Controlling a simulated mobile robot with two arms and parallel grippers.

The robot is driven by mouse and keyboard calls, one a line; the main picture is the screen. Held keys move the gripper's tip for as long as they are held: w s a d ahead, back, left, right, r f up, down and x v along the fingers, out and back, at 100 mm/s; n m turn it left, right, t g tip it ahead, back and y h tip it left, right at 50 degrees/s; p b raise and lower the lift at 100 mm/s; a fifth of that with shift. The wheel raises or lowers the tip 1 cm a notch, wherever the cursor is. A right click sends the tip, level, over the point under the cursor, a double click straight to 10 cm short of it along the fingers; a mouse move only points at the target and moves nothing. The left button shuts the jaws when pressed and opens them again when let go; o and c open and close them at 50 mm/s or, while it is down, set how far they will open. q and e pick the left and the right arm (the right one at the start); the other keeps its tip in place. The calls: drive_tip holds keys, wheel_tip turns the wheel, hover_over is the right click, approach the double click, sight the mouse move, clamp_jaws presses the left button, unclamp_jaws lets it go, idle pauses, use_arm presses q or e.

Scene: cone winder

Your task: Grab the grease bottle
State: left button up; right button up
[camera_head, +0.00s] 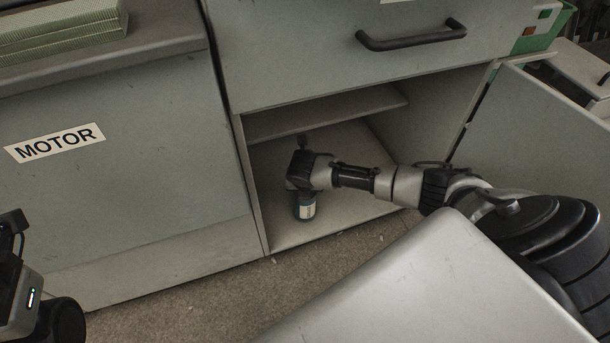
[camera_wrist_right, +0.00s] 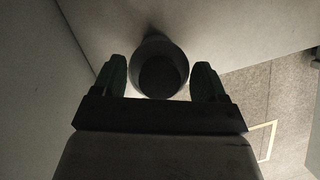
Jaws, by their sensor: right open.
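The grease bottle (camera_head: 305,208), dark with a pale label, stands on the floor of the open cabinet (camera_head: 345,150). My right gripper (camera_head: 298,178) reaches into the cabinet from the right and covers the bottle's upper part in the head view. In the right wrist view the bottle's round dark end (camera_wrist_right: 159,72) lies between the two fingers of the open right gripper (camera_wrist_right: 160,82). A narrow gap shows on each side of it. Part of my left arm and gripper (camera_head: 14,235) shows at the left edge; its fingers cannot be made out clearly.
An inner shelf (camera_head: 325,110) sits above the bottle. The cabinet's left side wall (camera_head: 250,185) is close to the bottle. A door (camera_head: 540,125) stands open at right. A drawer with a black handle (camera_head: 412,40) is above. A panel (camera_head: 120,160) marked MOTOR is at left.

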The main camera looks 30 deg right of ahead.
clamp_jaws()
idle(0.5)
